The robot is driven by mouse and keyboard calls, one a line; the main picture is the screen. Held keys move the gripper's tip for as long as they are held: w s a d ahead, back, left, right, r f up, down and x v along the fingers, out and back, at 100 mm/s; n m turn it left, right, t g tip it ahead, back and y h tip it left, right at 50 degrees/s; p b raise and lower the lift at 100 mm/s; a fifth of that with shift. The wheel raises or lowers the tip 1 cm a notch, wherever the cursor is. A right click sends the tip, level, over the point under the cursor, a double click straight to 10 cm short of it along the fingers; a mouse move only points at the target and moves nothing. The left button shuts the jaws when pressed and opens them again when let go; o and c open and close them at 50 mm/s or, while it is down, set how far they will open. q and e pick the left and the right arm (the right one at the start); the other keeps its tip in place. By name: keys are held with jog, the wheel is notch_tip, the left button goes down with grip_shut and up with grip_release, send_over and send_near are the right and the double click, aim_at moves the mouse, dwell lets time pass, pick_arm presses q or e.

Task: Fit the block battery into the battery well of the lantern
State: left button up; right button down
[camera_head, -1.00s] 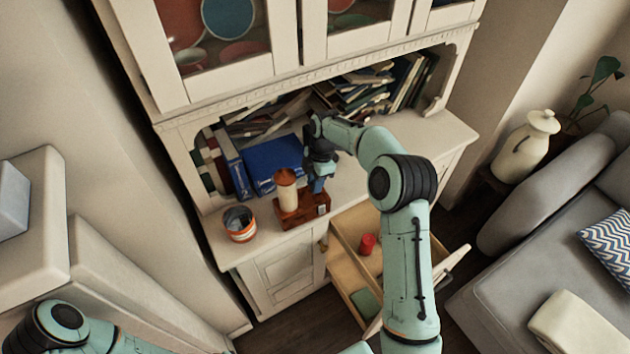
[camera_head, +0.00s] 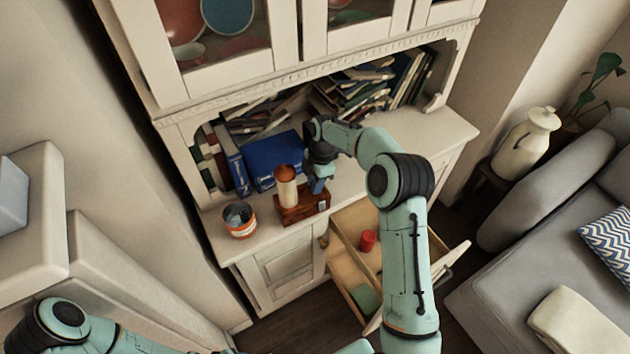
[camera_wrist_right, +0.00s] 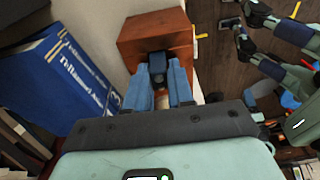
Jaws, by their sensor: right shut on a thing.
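The lantern (camera_head: 287,192) stands on the cabinet counter, with a reddish-brown base, a cream column and an orange top. Its brown base also shows in the right wrist view (camera_wrist_right: 150,32). My right gripper (camera_head: 318,187) points down at the right part of the base. In the right wrist view its blue fingers are shut on a dark block (camera_wrist_right: 157,68), which I take for the block battery, right at the lantern's base. The fingers and the block hide the well, so I cannot tell how deep the block sits. My left gripper does not show; only its arm is at the lower left.
An orange-and-white can (camera_head: 239,220) stands left of the lantern. A blue book (camera_head: 272,160) leans behind it. An open drawer (camera_head: 350,262) with a red cylinder (camera_head: 367,240) juts out below the counter. Several books lie on the shelf behind.

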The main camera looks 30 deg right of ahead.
jog(key=shift+f, duration=0.15)
jog(key=c, duration=0.9)
grip_release()
jog(key=shift+f, duration=0.1)
notch_tip(320, 180, up, 14)
jog(key=d, duration=0.2)
jog(key=shift+f, duration=0.25)
